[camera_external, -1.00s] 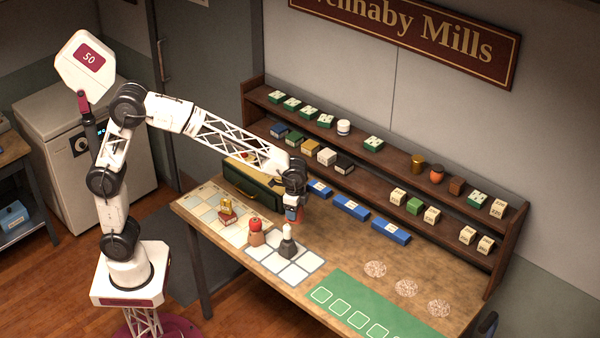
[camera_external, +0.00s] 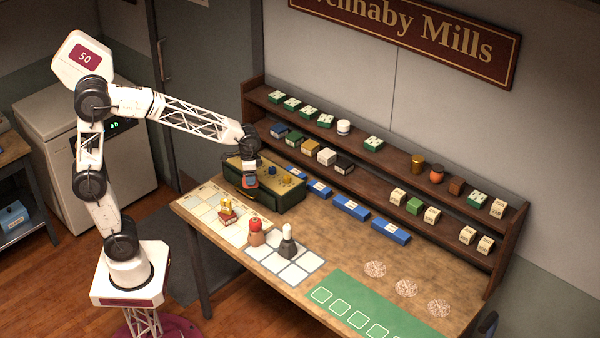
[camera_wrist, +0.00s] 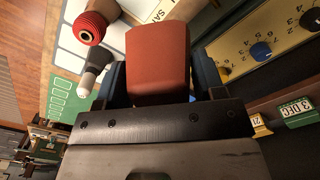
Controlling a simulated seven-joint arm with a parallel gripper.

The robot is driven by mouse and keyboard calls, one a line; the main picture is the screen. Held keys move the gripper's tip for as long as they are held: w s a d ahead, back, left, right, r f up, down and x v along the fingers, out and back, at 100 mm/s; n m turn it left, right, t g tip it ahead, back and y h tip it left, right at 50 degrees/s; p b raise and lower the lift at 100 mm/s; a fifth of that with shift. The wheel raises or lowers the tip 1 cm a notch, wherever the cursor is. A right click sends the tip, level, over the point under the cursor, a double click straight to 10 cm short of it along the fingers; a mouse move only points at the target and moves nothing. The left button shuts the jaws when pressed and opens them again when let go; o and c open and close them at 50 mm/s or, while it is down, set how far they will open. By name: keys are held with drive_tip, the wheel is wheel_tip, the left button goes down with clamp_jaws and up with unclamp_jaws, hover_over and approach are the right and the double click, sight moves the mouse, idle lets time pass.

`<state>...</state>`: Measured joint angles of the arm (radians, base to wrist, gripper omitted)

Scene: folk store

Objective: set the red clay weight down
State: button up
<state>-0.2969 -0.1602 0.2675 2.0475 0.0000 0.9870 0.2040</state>
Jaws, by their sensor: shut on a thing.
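The red clay weight (camera_wrist: 158,62) is a dull red block that fills the space between my fingers in the wrist view. My gripper (camera_external: 249,175) is shut on it and holds it raised in the external view. The weight shows there as a small red patch (camera_external: 250,182) under the gripper, at the left front part of the green box. I cannot tell whether it touches the box.
The green box (camera_external: 275,203) has a gold top with knobs, including a blue one (camera_wrist: 260,50). A red-topped piece (camera_external: 255,232) and a white-topped dark piece (camera_external: 288,246) stand on the table. The green mat (camera_external: 365,305) lies at the front right.

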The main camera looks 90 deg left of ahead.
drive_tip(key=s+a+f+n, duration=0.1)
drive_tip(key=s+a+n, duration=0.2)
drive_tip(key=s, duration=0.7)
drive_tip(key=s+a+f+n, duration=0.2)
drive_tip(key=s+a, duration=0.1)
drive_tip(key=s, duration=0.6)
drive_tip(key=s+a+f+n, duration=0.1)
drive_tip(key=s+a+n, duration=0.2)
drive_tip(key=s, duration=0.7)
drive_tip(key=f, duration=1.1)
drive_tip(key=shift+w+d, duration=0.1)
drive_tip(key=shift+w, duration=0.1)
drive_tip(key=shift+w, duration=0.1)
drive_tip(key=shift+w+a+f, duration=0.2)
drive_tip(key=shift+w+a, duration=1.6)
drive_tip(key=shift+w, duration=0.15)
drive_tip(key=shift+w+a+f, duration=0.25)
drive_tip(key=shift+w+a, duration=1.5)
drive_tip(key=shift+w, duration=0.25)
drive_tip(key=shift+w+a+f, duration=0.2)
drive_tip(key=shift+w+a, duration=1.6)
drive_tip(key=shift+w, duration=0.15)
drive_tip(key=shift+f, duration=0.1)
drive_tip(key=shift+f, duration=1.65)
drive_tip(key=shift+f, duration=0.1)
drive_tip(key=o, duration=1.1)
